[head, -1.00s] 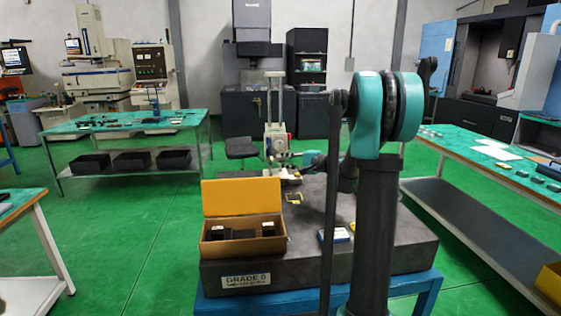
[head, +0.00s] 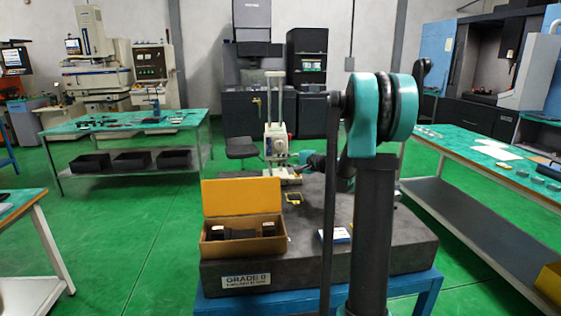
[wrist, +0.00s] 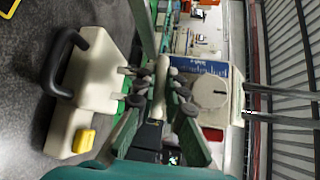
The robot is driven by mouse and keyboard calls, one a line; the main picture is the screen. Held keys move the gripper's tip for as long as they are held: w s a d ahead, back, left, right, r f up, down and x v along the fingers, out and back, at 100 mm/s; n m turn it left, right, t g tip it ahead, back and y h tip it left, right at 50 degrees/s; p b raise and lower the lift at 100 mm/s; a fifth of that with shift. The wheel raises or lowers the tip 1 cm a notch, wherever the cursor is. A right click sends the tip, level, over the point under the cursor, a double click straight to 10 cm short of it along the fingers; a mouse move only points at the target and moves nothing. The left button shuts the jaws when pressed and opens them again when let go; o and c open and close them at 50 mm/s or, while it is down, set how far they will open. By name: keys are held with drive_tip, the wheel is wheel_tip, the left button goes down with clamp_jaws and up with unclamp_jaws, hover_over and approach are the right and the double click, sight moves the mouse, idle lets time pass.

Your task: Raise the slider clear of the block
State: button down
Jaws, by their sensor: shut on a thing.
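The height gauge stands at the back of the dark stone plate (head: 330,222). Its pale slider (head: 277,144) sits low on two upright rods in the head view. In the sideways wrist view the slider (wrist: 212,92) has a round face, and the rods (wrist: 285,104) run right from it. The pale gauge base (wrist: 92,78) with a black handle is at left. My gripper (wrist: 163,98) is shut around a slim pale part beside the slider, seemingly belonging to it. I cannot make out the block or whether the slider touches it; the fingers cover that area.
An open yellow-lidded box (head: 241,238) with dark pieces sits at the plate's front left. A yellow frame-shaped item (head: 294,197) and a blue-and-white item (head: 336,235) lie on the plate. Benches stand to left and right.

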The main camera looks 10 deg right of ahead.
sight(278, 146)
wheel_tip(278, 146, up, 6)
drive_tip(key=shift+f, duration=0.15)
idle(0.3)
drive_tip(key=c, duration=1.9)
unclamp_jaws()
drive_tip(key=v, duration=1.2)
drive_tip(key=shift+s, duration=0.1)
